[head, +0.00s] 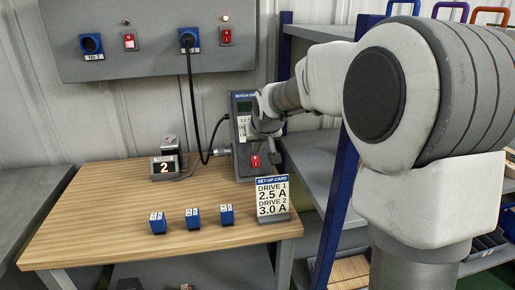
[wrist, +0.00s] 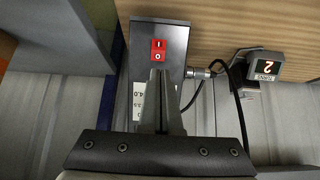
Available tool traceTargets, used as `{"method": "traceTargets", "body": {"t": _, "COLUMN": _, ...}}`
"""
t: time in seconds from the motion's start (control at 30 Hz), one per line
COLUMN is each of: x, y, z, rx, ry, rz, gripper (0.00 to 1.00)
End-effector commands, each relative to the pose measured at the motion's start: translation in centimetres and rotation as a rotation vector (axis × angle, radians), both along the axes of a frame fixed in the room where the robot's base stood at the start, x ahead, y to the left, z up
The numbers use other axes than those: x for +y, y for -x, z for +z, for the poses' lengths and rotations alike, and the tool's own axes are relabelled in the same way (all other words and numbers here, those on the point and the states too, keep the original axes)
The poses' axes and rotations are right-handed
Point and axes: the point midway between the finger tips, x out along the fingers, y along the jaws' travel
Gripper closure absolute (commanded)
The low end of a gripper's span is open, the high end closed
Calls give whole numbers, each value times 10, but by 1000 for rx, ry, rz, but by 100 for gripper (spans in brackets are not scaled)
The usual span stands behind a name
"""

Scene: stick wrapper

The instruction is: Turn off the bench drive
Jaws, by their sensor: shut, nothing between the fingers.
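The bench drive (head: 239,168) is a tall dark grey box standing at the back right of the wooden bench, partly covered by my arm. Its red rocker switch (head: 255,161) is low on the front face; in the wrist view the switch (wrist: 158,50) shows I and O marks. A black cable plugs into the side of the drive. My gripper (head: 272,144) is in front of the drive's face. In the wrist view my gripper (wrist: 158,72) is shut and empty, with its tips close to the O end of the switch. I cannot tell whether they touch.
A set-up card (head: 271,197) stands at the bench's front right. Several small blue blocks (head: 193,218) sit along the front. A display reading 2 (head: 164,167) stands left of the drive. A wall panel (head: 150,35) has sockets and red switches. Shelving is on the right.

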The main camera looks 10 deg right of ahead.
Motion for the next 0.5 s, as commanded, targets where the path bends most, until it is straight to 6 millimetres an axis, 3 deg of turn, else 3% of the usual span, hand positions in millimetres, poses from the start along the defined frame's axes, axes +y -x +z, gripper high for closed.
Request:
{"method": "traceTargets", "body": {"t": 0.03, "x": -1, "y": 6, "z": 21, "rx": -10, "ry": 2, "rz": -1, "gripper": 100}}
{"method": "traceTargets", "body": {"t": 0.2, "x": -1, "y": 24, "z": 54, "rx": -8, "ry": 2, "rz": -1, "gripper": 100}}
{"method": "traceTargets", "body": {"t": 0.5, "x": 0, "y": 40, "z": 82, "rx": -5, "ry": 1, "rz": -1, "gripper": 100}}
